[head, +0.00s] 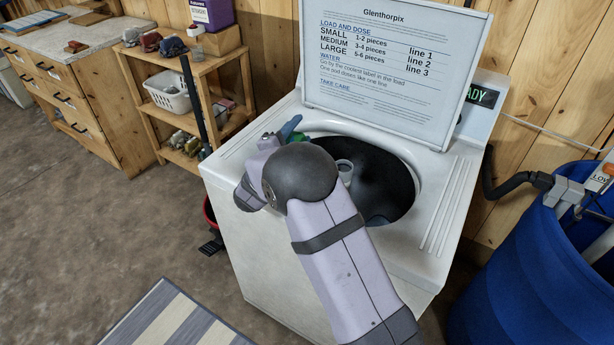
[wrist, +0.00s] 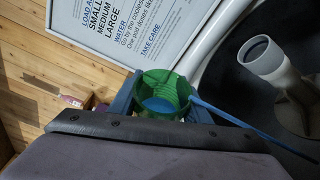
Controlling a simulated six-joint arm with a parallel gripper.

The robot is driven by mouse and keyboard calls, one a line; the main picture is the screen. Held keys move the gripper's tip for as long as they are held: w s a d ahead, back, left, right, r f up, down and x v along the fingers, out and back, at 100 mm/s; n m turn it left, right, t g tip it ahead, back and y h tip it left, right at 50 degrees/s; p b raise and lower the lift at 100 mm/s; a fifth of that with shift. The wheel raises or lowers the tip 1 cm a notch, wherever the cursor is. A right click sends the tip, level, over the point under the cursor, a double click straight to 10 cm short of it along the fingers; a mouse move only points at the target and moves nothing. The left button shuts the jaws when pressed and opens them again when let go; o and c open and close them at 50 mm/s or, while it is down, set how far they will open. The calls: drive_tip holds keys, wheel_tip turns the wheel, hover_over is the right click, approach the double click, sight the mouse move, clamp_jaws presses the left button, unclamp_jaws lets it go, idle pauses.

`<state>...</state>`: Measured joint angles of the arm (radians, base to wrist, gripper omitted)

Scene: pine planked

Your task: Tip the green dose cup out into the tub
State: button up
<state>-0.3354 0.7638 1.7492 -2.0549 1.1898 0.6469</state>
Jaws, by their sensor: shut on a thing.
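My gripper (head: 291,137) is shut on the green dose cup (head: 298,141), at the back left edge of the washer's tub opening. In the wrist view the cup (wrist: 178,87) is see-through green and sits between the fingers (wrist: 163,106), with blue liquid (wrist: 160,105) inside. A thin bright blue streak (wrist: 250,131) runs from the cup's rim down to the right over the dark tub; it looks like pouring liquid. The tub (head: 390,180) is open and dark, with a grey central post (head: 345,168) that also shows in the wrist view (wrist: 262,55). My arm hides part of the tub.
The washer's lid with a printed sign (head: 390,60) stands upright behind the tub. The white washer top (head: 445,215) is clear at the right. A blue barrel (head: 540,270) with a hose stands right. A wooden shelf (head: 160,100) with a basket stands left.

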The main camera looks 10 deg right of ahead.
drive_tip(key=shift+r, duration=0.1)
drive_tip(key=shift+s+m+b, duration=0.1)
drive_tip(key=shift+m+b, duration=0.2)
drive_tip(key=shift+b, duration=0.35)
drive_tip(key=shift+d, duration=0.1)
drive_tip(key=shift+s+d+r+m+t+h+b, duration=0.2)
drive_tip(key=shift+s+m+b, duration=0.1)
drive_tip(key=shift+b, duration=0.75)
drive_tip(key=shift+s+d+r+m+t+h+b, duration=0.1)
drive_tip(key=shift+s+m+t+b, duration=0.15)
drive_tip(key=shift+b, duration=0.75)
drive_tip(key=shift+r+m+b, duration=0.1)
drive_tip(key=shift+m+b, duration=0.35)
drive_tip(key=shift+b, duration=0.8)
drive_tip(key=shift+s+m+b, duration=0.1)
drive_tip(key=shift+m+b, duration=0.2)
drive_tip(key=shift+b, duration=0.85)
